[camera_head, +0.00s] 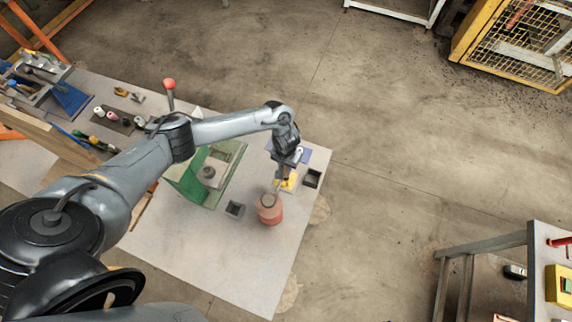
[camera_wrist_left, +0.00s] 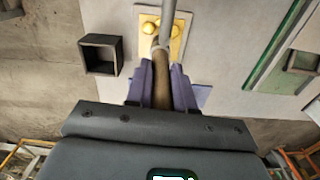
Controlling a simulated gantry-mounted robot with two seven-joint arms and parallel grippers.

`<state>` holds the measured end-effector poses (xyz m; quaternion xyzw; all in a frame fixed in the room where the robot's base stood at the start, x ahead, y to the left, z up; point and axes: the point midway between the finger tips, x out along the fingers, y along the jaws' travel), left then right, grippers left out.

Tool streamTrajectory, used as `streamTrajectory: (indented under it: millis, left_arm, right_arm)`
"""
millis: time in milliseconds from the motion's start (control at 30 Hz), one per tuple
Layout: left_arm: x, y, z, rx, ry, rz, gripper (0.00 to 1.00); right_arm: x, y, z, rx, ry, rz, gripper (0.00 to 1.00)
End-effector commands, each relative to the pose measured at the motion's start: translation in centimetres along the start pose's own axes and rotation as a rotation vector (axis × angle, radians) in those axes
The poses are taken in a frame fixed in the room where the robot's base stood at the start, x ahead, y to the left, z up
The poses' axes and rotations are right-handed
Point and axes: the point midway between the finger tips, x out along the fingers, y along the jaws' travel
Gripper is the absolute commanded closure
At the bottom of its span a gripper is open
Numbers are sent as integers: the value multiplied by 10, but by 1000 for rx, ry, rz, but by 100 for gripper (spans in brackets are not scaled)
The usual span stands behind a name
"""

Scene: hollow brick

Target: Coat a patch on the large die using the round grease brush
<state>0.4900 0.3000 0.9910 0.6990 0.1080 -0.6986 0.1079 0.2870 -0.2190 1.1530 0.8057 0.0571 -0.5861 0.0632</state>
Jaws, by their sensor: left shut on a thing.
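My left gripper (camera_head: 287,168) is shut on the brown wooden handle of the round grease brush (camera_wrist_left: 161,82); its fingers (camera_wrist_left: 160,75) lie on either side of the handle. The brush's grey shaft runs forward and, in the head view, down toward a reddish pot (camera_head: 268,212). The brush head is not clear, so I cannot tell whether it is in the pot. Two dark hollow square blocks stand on the table, one right of the gripper (camera_head: 312,178) and one left of the pot (camera_head: 236,209). The right one also shows in the left wrist view (camera_wrist_left: 100,55). I cannot tell which is the large die.
A yellow piece with round knobs (camera_wrist_left: 160,30) lies below the gripper. A green frame (camera_head: 190,184) stands left of the pot. Tools (camera_head: 98,142) lie at the far left. The table's (camera_head: 245,270) front part is clear.

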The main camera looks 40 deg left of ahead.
Motion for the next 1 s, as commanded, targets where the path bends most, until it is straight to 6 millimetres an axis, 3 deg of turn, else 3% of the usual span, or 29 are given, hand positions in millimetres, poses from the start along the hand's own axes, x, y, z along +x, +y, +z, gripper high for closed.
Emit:
streamTrajectory:
  millis: [1000]
  left_arm:
    - [11,0,0,1,0,0,100]
  right_arm:
    - [5,1,2,-4,-1,3,100]
